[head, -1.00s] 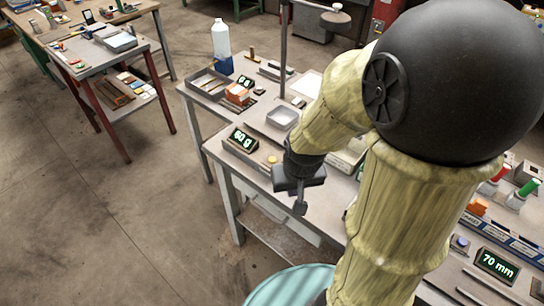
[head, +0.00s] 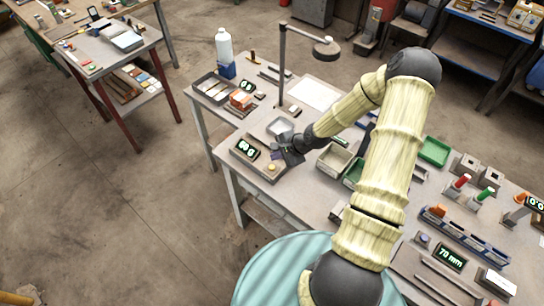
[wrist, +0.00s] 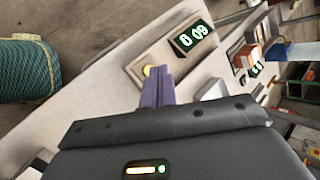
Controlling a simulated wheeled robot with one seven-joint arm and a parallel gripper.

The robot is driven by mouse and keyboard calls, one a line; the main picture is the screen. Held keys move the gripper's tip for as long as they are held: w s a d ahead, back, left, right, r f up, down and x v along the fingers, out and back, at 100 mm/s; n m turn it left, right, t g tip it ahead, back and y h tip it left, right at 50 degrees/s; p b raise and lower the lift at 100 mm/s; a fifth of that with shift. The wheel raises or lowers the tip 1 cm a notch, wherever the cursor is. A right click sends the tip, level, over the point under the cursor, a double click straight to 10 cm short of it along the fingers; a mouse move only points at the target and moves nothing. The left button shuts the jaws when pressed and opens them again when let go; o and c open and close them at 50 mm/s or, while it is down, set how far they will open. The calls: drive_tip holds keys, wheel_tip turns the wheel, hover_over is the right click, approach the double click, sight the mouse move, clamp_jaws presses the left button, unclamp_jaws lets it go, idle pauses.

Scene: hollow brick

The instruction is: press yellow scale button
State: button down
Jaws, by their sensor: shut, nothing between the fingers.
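The scale (head: 240,155) is a grey box near the front left edge of the bench. Its dark display (head: 246,147) has light digits, and in the wrist view the display (wrist: 191,39) reads about 60, seen turned. The yellow button (head: 271,168) is at the scale's right end. In the wrist view the yellow button (wrist: 147,71) shows just left of my fingertips, partly hidden by them. My gripper (head: 277,157) is shut and empty, with purple fingers beside the button. The fingers also show in the wrist view (wrist: 157,72). I cannot tell whether they touch the button.
A metal pan (head: 281,127) sits behind the scale. A beige bin (head: 335,158) is to the right of my gripper. A lamp post (head: 282,70) stands further back. Orange blocks (head: 241,100) lie at the back left.

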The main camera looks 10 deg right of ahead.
drive_tip(key=w+r+m+p, duration=0.1)
drive_tip(key=w+m+t+y, duration=0.1)
drive_tip(key=m, duration=0.1)
drive_tip(key=shift+w+r+t+p, duration=0.25)
drive_tip(key=shift+r+t+p, duration=0.05)
drive_tip(key=shift+r+p, duration=0.1)
drive_tip(key=shift+s, duration=0.1)
drive_tip(key=shift+f, duration=0.1)
drive_tip(key=b, duration=0.6)
hover_over(275, 168)
wheel_tip(275, 168, down, 7)
drive_tip(key=shift+r, duration=0.2)
drive_tip(key=shift+f+b, duration=0.45)
drive_tip(key=shift+f, duration=0.55)
idle(0.5)
drive_tip(key=shift+f, duration=0.4)
